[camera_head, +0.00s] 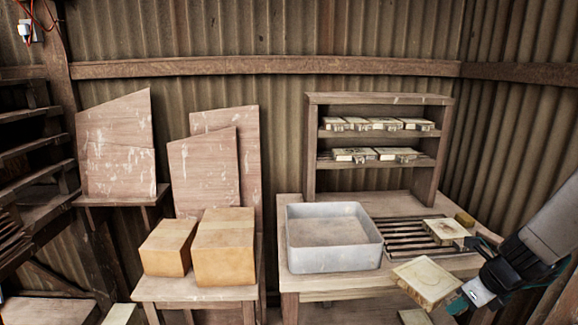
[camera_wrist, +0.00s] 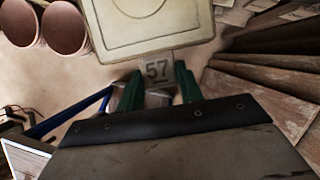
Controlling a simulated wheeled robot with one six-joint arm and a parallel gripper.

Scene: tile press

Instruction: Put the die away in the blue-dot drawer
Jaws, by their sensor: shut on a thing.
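The die is a square cream block (camera_head: 427,281) with a raised rim, held in the air in front of the table at the lower right of the head view. In the wrist view the die (camera_wrist: 145,28) fills the top middle, and its metal tag reads 57. My gripper (camera_head: 464,297) is shut on the tag end of the die. Its green fingers (camera_wrist: 158,88) flank the tag in the wrist view. No drawer with a blue dot can be made out in either view.
A grey basin (camera_head: 333,258) and a slatted rack stand on the table, with another cream block (camera_head: 446,229) on the rack. Behind, a wooden shelf (camera_head: 379,99) holds several tagged blocks. Two tan boxes (camera_head: 224,262) stand left. Terracotta round things (camera_wrist: 64,28) show in the wrist view.

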